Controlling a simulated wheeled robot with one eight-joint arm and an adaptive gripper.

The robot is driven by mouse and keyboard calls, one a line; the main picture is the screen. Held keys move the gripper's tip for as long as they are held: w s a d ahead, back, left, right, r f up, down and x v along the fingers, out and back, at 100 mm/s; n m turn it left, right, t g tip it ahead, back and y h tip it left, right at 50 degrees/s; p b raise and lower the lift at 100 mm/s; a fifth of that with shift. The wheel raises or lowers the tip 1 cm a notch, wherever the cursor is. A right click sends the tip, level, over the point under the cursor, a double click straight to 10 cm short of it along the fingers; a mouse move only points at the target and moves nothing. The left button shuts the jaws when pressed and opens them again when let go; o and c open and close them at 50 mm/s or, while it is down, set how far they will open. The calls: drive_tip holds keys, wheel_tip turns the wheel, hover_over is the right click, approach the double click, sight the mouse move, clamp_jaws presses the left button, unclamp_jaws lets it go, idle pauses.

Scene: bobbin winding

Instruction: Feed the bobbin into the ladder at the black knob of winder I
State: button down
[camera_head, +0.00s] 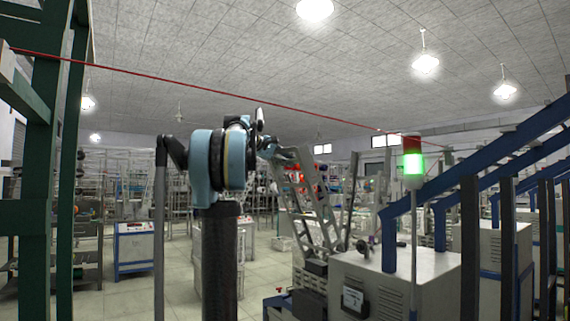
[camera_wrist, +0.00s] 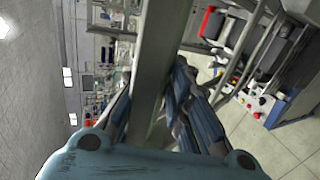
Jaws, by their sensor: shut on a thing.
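My gripper (camera_head: 268,151) is at the top left end of the grey slatted ladder (camera_head: 318,200), close against it. It also shows from behind in the wrist view (camera_wrist: 152,105). A grey rail crosses the wrist view between its dark blue fingers. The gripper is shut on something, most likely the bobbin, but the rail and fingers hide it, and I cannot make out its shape. A dark round knob (camera_head: 361,246) sits by the ladder's foot at the pale winder box (camera_head: 400,285). I cannot read which winder it is.
A lamp post glowing green (camera_head: 413,164) stands right of the ladder, with blue slanted beams (camera_head: 490,155) beyond. A green frame post (camera_head: 42,150) stands close on the left. A red line (camera_head: 215,96) crosses overhead. Tiled floor (camera_head: 165,285) is open to the left.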

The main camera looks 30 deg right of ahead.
wheel_tip(320, 180, down, 6)
drive_tip(key=d, duration=0.2)
drive_tip(key=shift+d+r, duration=0.2)
drive_tip(key=shift+r, duration=0.05)
idle(0.7)
drive_tip(key=shift+w+f, duration=0.1)
drive_tip(key=shift+w+d+f, duration=0.1)
drive_tip(key=shift+d+f, duration=0.2)
drive_tip(key=shift+f, duration=0.3)
drive_tip(key=shift+s+d+f, duration=0.1)
drive_tip(key=shift+d+f, duration=0.2)
drive_tip(key=shift+f, duration=0.35)
drive_tip(key=shift+w+d+f, duration=0.1)
drive_tip(key=shift+d+f, duration=0.2)
drive_tip(key=shift+f, duration=0.3)
drive_tip(key=c, duration=1.1)
unclamp_jaws()
drive_tip(key=a+r, duration=0.7)
drive_tip(key=a, duration=0.1)
drive_tip(key=shift+s+a, duration=0.3)
drive_tip(key=shift+s, duration=0.05)
